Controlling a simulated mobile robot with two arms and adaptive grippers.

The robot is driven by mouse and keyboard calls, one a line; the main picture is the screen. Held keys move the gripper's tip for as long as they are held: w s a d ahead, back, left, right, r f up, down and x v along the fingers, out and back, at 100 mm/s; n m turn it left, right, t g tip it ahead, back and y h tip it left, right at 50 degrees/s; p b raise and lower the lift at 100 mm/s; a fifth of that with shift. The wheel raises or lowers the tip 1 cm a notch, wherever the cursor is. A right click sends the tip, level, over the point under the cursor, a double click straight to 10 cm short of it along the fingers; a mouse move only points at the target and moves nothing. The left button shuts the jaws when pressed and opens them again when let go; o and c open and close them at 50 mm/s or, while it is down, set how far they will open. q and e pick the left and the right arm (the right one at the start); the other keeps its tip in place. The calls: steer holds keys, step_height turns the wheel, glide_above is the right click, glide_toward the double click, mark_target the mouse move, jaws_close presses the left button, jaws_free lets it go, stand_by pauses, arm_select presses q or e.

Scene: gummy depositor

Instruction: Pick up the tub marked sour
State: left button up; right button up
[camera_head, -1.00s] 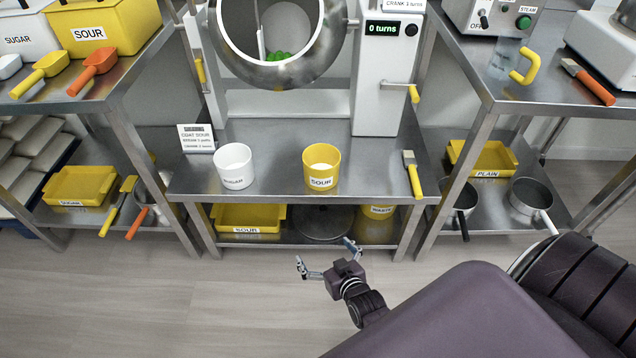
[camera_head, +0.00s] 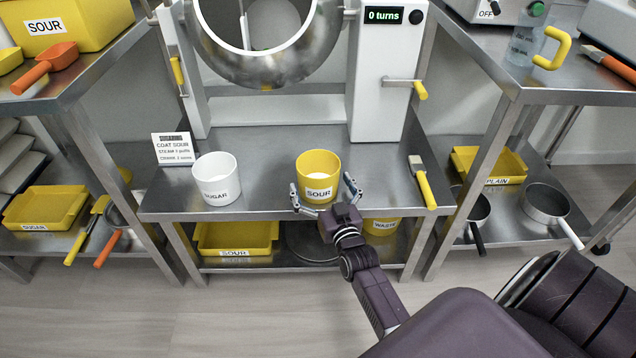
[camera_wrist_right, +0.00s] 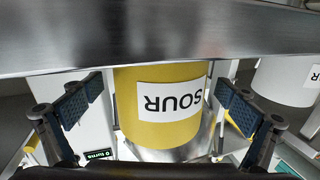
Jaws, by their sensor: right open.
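In the right wrist view, the yellow tub (camera_wrist_right: 165,120) shows upside down between the two open fingers (camera_wrist_right: 158,105), with gaps on both sides. My left gripper is not in view.
A white SUGAR tub (camera_head: 216,178) stands left of the yellow tub, by a small instruction card (camera_head: 176,148). A yellow-handled brush (camera_head: 422,182) lies to the right. The steel drum (camera_head: 265,60) and crank (camera_head: 405,85) are behind. Trays sit on the lower shelf.

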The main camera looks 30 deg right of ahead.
steer(key=shift+x, duration=0.95)
steer(key=c, duration=1.3)
steer(key=shift+c, duration=0.4)
steer(key=shift+r, duration=0.15)
